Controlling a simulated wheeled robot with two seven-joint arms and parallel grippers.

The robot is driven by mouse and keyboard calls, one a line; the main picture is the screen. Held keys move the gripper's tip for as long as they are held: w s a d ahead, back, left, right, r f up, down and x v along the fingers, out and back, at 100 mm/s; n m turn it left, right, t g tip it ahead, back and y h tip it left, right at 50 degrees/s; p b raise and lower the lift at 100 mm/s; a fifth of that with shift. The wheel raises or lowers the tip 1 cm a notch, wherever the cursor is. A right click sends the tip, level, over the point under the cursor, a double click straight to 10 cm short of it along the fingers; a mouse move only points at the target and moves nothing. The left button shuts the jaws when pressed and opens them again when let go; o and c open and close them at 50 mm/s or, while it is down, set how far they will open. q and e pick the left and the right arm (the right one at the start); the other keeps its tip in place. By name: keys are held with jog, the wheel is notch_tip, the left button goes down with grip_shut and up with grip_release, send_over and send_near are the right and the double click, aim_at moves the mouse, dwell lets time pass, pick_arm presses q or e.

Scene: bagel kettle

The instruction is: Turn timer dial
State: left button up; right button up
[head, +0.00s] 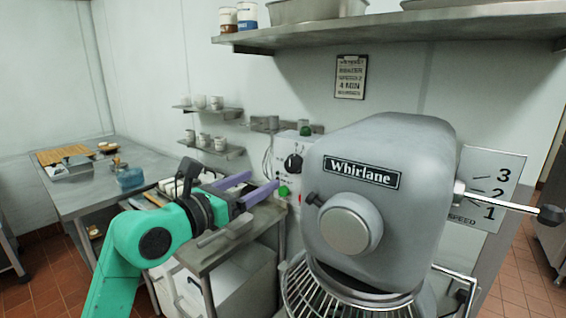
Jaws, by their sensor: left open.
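The timer dial appears to be the round black knob (293,163) on a pale control box (284,150) on the wall, left of the mixer head. A green button (284,191) shows below the knob. My left gripper (264,180) has two purple fingers spread apart with nothing between them. Its fingertips point right toward the box, a little left of and below the knob. I see no clear contact with the knob. Part of the box is hidden behind the mixer and my gripper. My right gripper is not in view.
The large grey Whirlane mixer (385,190) with a wire guard (310,290) stands close on the right. A steel worktable (85,195) with a tray and containers is at left. Small wall shelves (222,150) hold cups. A long shelf (400,28) runs above.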

pick_arm(q)
jog(key=p+x, duration=0.2)
jog(key=x, duration=0.8)
jog(key=shift+d+f+p, duration=0.2)
jog(key=shift+f+p, duration=0.05)
jog(key=shift+p, duration=0.1)
jog(key=shift+w, duration=0.15)
jog(key=shift+f, duration=0.1)
grip_shut()
